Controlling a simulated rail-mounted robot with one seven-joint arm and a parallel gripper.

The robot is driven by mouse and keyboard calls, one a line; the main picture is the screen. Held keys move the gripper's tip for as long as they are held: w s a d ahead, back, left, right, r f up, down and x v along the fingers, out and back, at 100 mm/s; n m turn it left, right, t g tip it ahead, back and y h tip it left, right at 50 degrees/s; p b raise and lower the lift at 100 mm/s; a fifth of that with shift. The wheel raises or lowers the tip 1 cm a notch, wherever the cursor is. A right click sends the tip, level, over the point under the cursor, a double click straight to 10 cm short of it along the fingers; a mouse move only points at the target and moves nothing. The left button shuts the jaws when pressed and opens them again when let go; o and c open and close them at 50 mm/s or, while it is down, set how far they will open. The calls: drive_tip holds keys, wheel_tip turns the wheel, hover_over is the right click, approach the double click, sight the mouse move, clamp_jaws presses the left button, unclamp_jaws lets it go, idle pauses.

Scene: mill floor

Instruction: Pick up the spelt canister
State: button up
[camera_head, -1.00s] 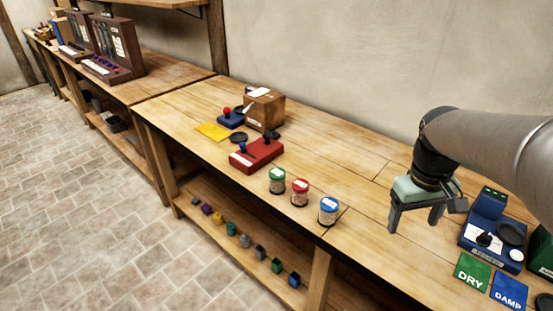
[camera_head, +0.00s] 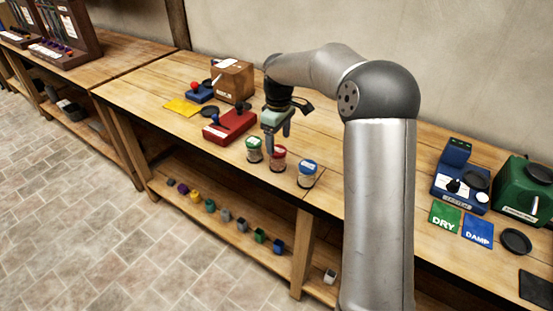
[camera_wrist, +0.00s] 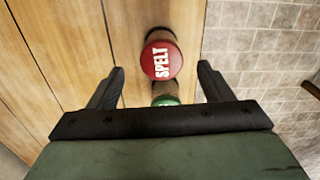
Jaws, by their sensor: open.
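The spelt canister (camera_head: 278,158) is a small clear jar with a red lid, standing upright on the bench between a green-lidded and a blue-lidded canister. In the wrist view its red lid (camera_wrist: 161,60), marked SPELT, lies ahead of and between the fingers. My gripper (camera_head: 277,138) is open and empty, above the bench near the red-lidded and green-lidded canisters. In the wrist view both open fingers (camera_wrist: 160,85) show, with the green lid (camera_wrist: 165,100) partly hidden by the gripper body. No contact with the spelt canister shows.
The green-lidded canister (camera_head: 254,150) stands close on the left, the blue-lidded one (camera_head: 307,174) on the right. DRY (camera_head: 445,218) and DAMP (camera_head: 478,232) cards lie right. The bench behind the canisters is clear.

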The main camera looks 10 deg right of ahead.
sight(278, 158)
wheel_tip(278, 158, down, 8)
drive_tip(key=shift+a+f+p, duration=0.1)
drive_tip(key=shift+p, duration=0.35)
drive_tip(key=c, duration=1.2)
